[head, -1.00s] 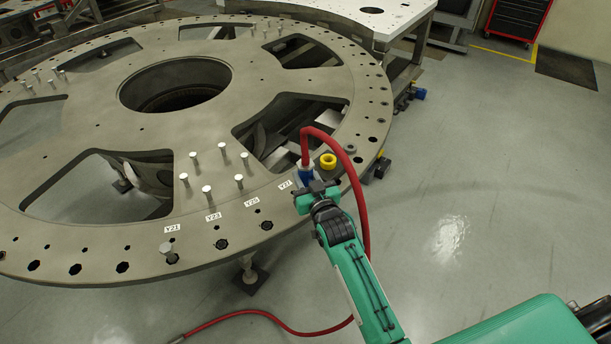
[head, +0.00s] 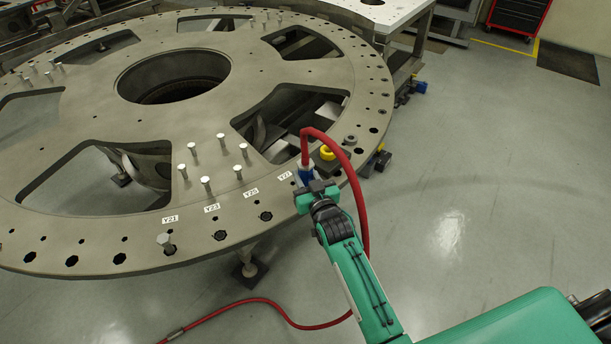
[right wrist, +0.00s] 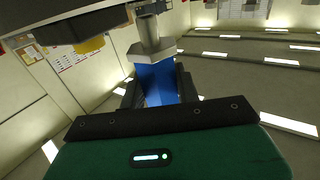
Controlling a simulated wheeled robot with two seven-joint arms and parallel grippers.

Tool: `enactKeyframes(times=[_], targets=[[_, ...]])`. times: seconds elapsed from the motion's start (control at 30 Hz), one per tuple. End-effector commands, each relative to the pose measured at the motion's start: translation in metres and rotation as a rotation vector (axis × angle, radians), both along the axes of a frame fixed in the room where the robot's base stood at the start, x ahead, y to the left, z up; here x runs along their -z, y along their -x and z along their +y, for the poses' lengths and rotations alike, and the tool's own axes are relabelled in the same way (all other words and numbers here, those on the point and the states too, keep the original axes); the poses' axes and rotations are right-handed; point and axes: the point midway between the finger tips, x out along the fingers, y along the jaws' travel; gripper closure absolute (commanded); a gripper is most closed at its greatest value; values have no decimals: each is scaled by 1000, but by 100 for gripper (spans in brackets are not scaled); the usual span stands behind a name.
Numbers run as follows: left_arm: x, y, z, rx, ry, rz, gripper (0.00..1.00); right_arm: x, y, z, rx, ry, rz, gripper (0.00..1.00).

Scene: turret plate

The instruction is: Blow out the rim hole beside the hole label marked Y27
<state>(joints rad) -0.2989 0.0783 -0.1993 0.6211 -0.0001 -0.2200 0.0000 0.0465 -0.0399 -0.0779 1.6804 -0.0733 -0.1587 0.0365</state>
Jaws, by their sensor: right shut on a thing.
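The turret plate (head: 100,165) is a large grey ring-shaped disc with holes along its rim. The white label Y27 (head: 285,176) sits on the near right rim, just left of my right gripper (head: 316,192). The rim hole beside it is hidden, apparently by the gripper. My right gripper is shut on a blue air nozzle (head: 305,173), with a red hose (head: 358,185) looping from its top. In the right wrist view the blue body (right wrist: 157,82) stands between the dark fingers, with a grey metal part beyond it. My left gripper is not in view.
Labels Y25 (head: 251,192), Y23 (head: 212,208) and Y21 (head: 170,219) run leftward along the rim. A yellow ring (head: 327,153) is just behind the gripper.

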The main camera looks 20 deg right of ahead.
Motion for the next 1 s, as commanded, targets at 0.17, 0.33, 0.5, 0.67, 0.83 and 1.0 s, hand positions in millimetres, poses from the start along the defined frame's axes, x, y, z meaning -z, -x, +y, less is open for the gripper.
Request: enactKeyframes(times=[0.17, 0.33, 0.5, 0.67, 0.83, 1.0], targets=[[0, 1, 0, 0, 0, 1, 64, -1, 0, 0, 0, 0, -2, 98], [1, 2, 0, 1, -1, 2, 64, 1, 0, 0, 0, 0, -2, 98], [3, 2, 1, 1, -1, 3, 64, 3, 0, 0, 0, 0, -2, 98], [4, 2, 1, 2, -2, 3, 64, 5, 0, 0, 0, 0, -2, 98], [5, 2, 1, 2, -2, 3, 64, 7, 0, 0, 0, 0, -2, 98], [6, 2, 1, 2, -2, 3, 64, 9, 0, 0, 0, 0, -2, 98]])
